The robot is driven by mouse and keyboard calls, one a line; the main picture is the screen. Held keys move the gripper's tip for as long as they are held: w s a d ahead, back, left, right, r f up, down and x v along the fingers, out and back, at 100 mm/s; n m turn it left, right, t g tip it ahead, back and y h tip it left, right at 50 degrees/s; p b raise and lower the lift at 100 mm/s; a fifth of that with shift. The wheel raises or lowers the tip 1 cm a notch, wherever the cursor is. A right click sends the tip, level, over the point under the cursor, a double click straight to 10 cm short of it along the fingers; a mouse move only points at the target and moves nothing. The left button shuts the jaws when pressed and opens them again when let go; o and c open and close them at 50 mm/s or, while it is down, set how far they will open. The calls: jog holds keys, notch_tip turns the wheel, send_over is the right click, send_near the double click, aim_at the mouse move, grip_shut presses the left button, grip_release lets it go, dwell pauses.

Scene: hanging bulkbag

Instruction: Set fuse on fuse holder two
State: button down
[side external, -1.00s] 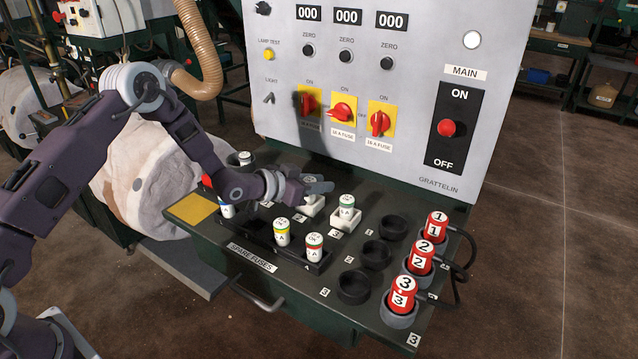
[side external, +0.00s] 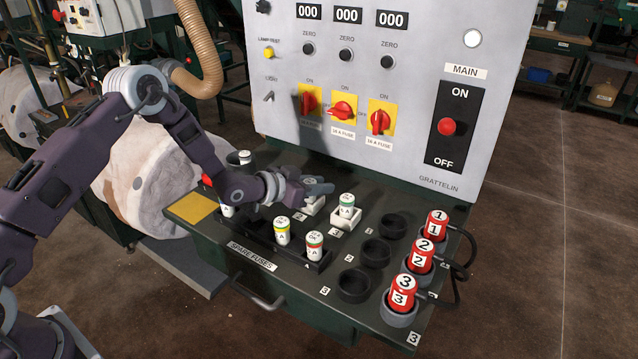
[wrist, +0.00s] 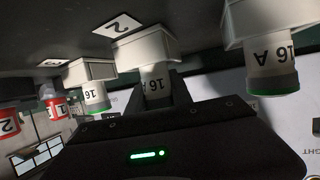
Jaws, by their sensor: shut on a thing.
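My gripper (side external: 318,188) is over the middle white fuse holder (side external: 312,207), beside the number 2 label. In the wrist view, which is upside down, my gripper (wrist: 155,98) is shut on a white fuse (wrist: 155,82) marked 16 A. The fuse's end meets the white holder two (wrist: 150,46); I cannot tell how deep it sits. In the side view my gripper mostly hides this fuse. A green-banded fuse (side external: 347,204) stands upright in white holder three (side external: 345,219). Another green-ended 16 A fuse (wrist: 270,75) is in the holder at the right of the wrist view.
The spare fuse rack in front holds a yellow-banded fuse (side external: 282,230) and a red-banded fuse (side external: 314,246). Empty black sockets (side external: 354,285) are to the right, then red numbered plugs (side external: 403,291) with cables. The control panel (side external: 350,150) rises behind.

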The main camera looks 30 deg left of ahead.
jog(key=shift+f, duration=0.1)
jog(key=c, duration=1.4)
grip_release()
jog(key=shift+c, duration=0.2)
jog(key=shift+v, duration=5.55)
